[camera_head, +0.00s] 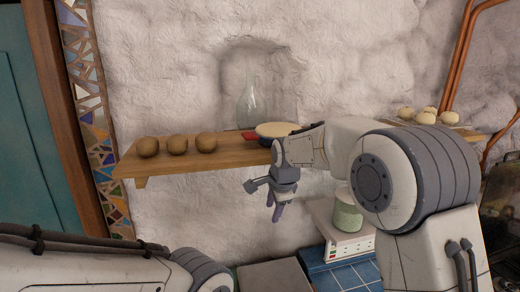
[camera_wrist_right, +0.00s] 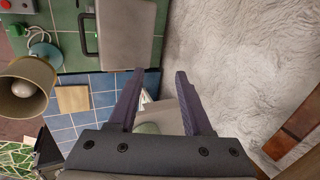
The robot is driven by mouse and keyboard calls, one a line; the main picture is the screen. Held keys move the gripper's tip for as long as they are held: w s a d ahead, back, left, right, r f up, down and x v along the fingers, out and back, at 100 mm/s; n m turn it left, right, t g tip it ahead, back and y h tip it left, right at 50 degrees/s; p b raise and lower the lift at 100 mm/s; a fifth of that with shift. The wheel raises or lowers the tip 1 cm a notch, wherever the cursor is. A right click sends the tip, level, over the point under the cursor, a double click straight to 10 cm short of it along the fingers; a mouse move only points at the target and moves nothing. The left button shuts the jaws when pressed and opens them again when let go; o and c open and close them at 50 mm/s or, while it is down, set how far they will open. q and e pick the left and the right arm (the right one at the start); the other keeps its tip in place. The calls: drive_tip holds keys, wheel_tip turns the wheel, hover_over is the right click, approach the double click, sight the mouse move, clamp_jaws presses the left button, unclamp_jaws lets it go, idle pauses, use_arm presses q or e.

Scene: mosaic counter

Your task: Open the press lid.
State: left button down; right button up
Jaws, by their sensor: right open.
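A flat grey panel with a black bar handle, which looks like the press lid (camera_wrist_right: 127,32), lies at the top of the right wrist view. It looks closed, though its hinge is not clear. In the head view a grey flat surface (camera_head: 274,277), probably the same lid, shows at the bottom edge, partly cut off. My right gripper (camera_head: 263,199) is open and empty in front of the wall, below the shelf. In the right wrist view its two fingers (camera_wrist_right: 160,72) point toward the lid's side, apart from it. My left gripper is out of view; only its arm shows.
A wooden shelf (camera_head: 205,160) with several brown balls crosses the wall near my right arm. A white scale (camera_head: 343,243) with a green-filled jar (camera_head: 347,212) stands below. A lamp (camera_wrist_right: 27,87) and a wooden square (camera_wrist_right: 73,99) are on the tiled counter.

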drive_tip(key=s+f+n+g+b, duration=0.1)
drive_tip(key=s+f+n+b, duration=0.4)
drive_tip(key=s, duration=0.7)
drive_tip(key=s+f+n+g+b, duration=0.2)
drive_tip(key=s+f+n+b, duration=0.4)
drive_tip(key=s, duration=0.6)
drive_tip(key=s+f+n+g+b, duration=0.1)
drive_tip(key=s+f+n+b, duration=0.4)
drive_tip(key=s+f+n, duration=0.4)
drive_tip(key=s+f, duration=0.1)
drive_tip(key=s, duration=0.2)
drive_tip(key=shift+s, duration=0.25)
drive_tip(key=shift+s+d+f+n+g+b, duration=0.25)
drive_tip(key=shift+s+f+n, duration=0.15)
drive_tip(key=shift+s, duration=0.2)
drive_tip(key=shift+s+d+f+n+g+b, duration=0.15)
drive_tip(key=shift+s+d+f+n+b, duration=0.1)
drive_tip(key=shift+s+n, duration=0.3)
drive_tip(key=c, duration=0.6)
drive_tip(key=shift+s, duration=0.15)
clamp_jaws()
drive_tip(key=shift+d, duration=0.1)
